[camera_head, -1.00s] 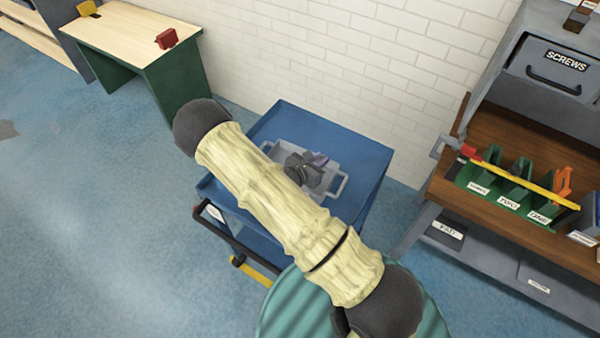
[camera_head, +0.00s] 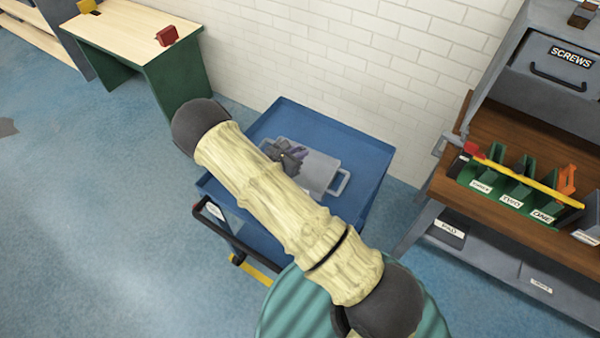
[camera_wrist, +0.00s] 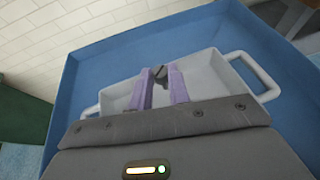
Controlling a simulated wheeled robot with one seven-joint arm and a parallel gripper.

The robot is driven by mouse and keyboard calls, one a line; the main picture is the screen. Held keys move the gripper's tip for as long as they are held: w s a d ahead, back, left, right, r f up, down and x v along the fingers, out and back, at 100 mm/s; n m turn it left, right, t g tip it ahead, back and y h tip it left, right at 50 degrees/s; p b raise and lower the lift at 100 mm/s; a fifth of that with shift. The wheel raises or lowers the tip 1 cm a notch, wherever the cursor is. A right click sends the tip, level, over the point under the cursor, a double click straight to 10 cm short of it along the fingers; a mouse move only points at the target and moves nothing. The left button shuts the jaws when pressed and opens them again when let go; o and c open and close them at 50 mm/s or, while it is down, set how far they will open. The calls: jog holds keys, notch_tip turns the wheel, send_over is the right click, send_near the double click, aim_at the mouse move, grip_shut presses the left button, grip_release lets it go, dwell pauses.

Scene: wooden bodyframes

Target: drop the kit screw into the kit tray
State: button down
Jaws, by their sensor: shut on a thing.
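The kit tray (camera_head: 318,172) is a light grey tray with a handle at each end. It sits on the blue cart top, partly hidden behind my arm in the head view. In the wrist view the tray (camera_wrist: 205,72) lies under and beyond my fingers. My gripper (camera_wrist: 162,78) has two purple fingers, shut on a small dark grey piece, the kit screw (camera_wrist: 161,74), at the fingertips. The gripper shows over the left part of the tray in the head view (camera_head: 291,158). Its exact height above the tray floor is hard to tell.
The blue cart (camera_head: 350,150) has a raised rim and a dark handle (camera_head: 225,230). A workbench (camera_head: 500,220) with green bins stands at the right, below a screws drawer. A white brick wall is behind. A green-legged table (camera_head: 130,40) stands at the back left.

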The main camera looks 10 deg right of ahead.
jog(key=shift+f+b, duration=0.85)
jog(key=shift+f, duration=0.9)
jog(key=c, duration=1.2)
grip_release()
jog(key=shift+c, duration=0.2)
jog(key=b+v, duration=0.2)
jog(key=v, duration=1.5)
jog(key=shift+s+b, duration=0.2)
jog(key=shift+b, duration=0.1)
jog(key=shift+r, duration=0.1)
